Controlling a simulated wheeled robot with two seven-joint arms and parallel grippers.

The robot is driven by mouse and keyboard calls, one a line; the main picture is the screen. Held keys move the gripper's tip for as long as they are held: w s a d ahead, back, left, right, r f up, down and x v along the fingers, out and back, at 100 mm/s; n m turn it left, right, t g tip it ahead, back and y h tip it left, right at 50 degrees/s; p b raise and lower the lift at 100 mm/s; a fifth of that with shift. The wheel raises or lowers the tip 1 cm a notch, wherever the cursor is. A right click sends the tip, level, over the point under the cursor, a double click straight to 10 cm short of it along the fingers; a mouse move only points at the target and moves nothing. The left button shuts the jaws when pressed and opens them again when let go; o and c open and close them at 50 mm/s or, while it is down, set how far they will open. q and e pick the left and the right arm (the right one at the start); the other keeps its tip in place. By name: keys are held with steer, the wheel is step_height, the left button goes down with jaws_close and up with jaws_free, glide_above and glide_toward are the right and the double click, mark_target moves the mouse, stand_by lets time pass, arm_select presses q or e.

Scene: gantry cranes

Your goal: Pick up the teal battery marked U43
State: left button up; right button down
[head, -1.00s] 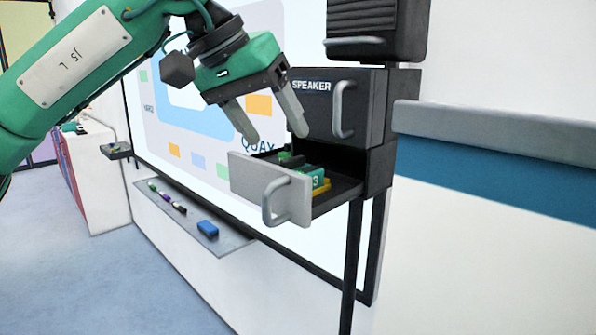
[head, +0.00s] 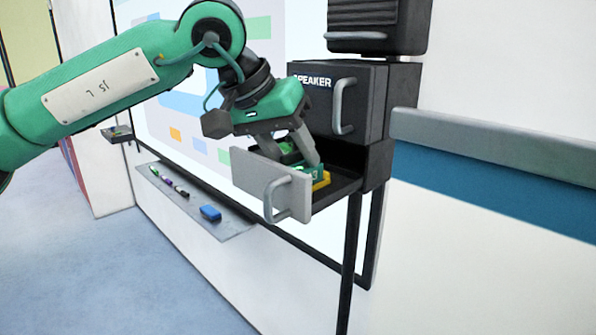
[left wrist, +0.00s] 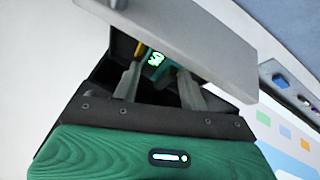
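The teal battery (head: 314,171) lies in the open drawer (head: 338,189) under the speaker, beside a yellow item (head: 321,182). In the left wrist view the teal battery (left wrist: 155,60) shows a glowing marking, too small to read surely. My left gripper (head: 296,158) points down into the drawer with its fingers apart. In the left wrist view the left gripper's fingers (left wrist: 158,82) stand on either side of the battery's near end, with a gap between them. The drawer front hides part of one finger. My right gripper is not in view.
The grey drawer front (head: 270,178) with its handle (head: 277,198) stands close to the fingers. The black speaker box (head: 365,110) is just above and behind. A pen ledge with a blue eraser (head: 210,213) is at lower left. A green item (head: 289,147) lies further back in the drawer.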

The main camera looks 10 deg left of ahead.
arm_select(q)
steer(key=shift+c, duration=1.4)
